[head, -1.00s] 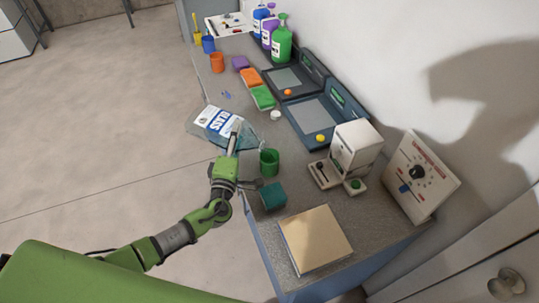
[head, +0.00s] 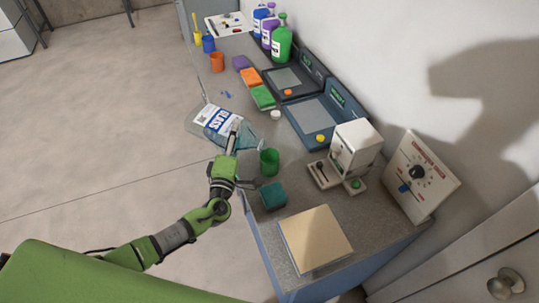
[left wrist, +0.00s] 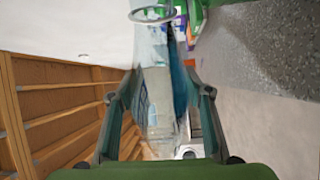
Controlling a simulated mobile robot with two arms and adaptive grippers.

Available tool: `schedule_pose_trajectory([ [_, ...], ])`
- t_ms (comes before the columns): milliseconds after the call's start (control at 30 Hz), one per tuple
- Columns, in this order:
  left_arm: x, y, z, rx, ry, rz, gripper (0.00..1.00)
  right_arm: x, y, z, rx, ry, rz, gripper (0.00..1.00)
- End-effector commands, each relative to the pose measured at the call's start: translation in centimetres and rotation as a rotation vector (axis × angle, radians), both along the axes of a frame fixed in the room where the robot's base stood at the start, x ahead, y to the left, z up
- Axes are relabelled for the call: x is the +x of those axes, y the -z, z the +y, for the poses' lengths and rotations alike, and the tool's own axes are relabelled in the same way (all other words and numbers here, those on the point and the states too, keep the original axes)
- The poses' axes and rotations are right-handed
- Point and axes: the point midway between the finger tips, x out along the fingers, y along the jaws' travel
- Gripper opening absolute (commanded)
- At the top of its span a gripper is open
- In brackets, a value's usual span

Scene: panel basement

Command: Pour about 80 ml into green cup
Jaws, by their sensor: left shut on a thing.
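A clear bottle (head: 201,121) with a white and blue label and bluish liquid is held tilted, nearly on its side, at the counter's left edge. Its neck points right, toward the green cup (head: 270,163), which stands upright on the counter. The bottle's mouth is close to the cup's rim and above it; I cannot make out a stream. My left gripper (head: 234,140) is shut on the bottle. The left wrist view shows the clear bottle (left wrist: 157,105) between the fingers. The liquid level in the cup cannot be told. My right gripper is not in view.
A teal block (head: 272,196) and a tan board (head: 315,238) lie in front of the cup. A white machine (head: 355,150) and two dark scales (head: 318,122) stand to the right. Sponges (head: 262,97), an orange cup (head: 217,62) and coloured bottles (head: 281,45) are farther back.

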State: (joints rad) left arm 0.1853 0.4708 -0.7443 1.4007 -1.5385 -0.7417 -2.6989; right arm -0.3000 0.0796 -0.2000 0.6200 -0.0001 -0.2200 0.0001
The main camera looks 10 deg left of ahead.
Motion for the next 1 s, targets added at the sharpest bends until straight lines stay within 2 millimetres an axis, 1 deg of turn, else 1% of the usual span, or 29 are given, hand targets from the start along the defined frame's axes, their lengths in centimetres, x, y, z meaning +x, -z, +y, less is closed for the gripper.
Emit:
schedule_pose_trajectory([
  [1000,0.12,-0.39,0.33,0.03,-0.001,-0.008,0.04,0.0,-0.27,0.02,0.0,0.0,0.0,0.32],
])
